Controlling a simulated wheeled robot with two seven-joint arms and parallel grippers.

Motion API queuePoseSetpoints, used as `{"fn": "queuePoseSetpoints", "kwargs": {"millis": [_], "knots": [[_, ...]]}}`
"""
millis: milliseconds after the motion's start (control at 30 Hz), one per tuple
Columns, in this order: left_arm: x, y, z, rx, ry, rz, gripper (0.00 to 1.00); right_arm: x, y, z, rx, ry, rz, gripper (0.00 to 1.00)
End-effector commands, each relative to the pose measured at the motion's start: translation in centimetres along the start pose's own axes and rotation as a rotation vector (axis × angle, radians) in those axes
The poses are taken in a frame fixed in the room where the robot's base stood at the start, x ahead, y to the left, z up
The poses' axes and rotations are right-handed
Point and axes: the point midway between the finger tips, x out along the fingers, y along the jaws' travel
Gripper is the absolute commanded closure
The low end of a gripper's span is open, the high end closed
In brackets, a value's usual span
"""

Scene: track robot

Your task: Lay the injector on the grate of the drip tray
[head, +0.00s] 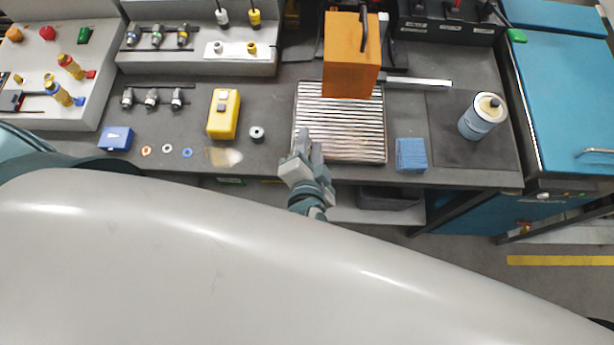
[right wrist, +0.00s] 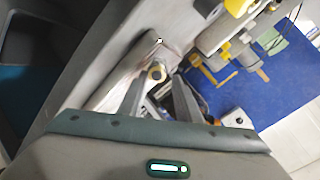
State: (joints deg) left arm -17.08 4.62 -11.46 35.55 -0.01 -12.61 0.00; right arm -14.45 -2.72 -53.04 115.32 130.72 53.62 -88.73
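The drip tray with its ribbed metal grate (head: 340,130) lies on the bench in the middle of the head view; nothing lies on its bare part. Several small metal injectors (head: 151,98) stand in a row on the bench at left, and more (head: 157,37) sit on the raised stand behind; I cannot tell which one the task means. My right gripper (head: 309,148) is at the tray's front left corner. In the right wrist view its fingers (right wrist: 160,85) are apart, with a small round yellowish end (right wrist: 157,72) beyond or between them. My left gripper is not in view.
An orange block (head: 351,60) stands over the tray's back part. My pale body covers the foreground.

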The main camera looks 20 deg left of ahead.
Motion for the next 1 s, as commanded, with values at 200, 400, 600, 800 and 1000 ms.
{"fn": "queuePoseSetpoints", "kwargs": {"millis": [200, 400, 600, 800, 1000], "knots": [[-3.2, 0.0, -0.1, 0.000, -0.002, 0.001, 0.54, -3.6, 0.5, 0.4, -0.006, -0.014, 0.019, 0.54], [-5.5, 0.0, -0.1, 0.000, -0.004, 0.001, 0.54, -6.6, 0.0, 0.0, -0.002, -0.007, 0.007, 0.54], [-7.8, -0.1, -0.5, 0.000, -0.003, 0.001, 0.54, -9.8, -0.3, -0.2, 0.001, -0.003, -0.001, 0.54], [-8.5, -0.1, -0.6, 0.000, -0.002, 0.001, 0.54, -12.8, -0.2, -0.1, 0.003, 0.003, -0.010, 0.54], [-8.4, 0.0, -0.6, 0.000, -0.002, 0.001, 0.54, -14.5, -0.3, -0.1, 0.004, 0.006, -0.014, 0.54]]}}
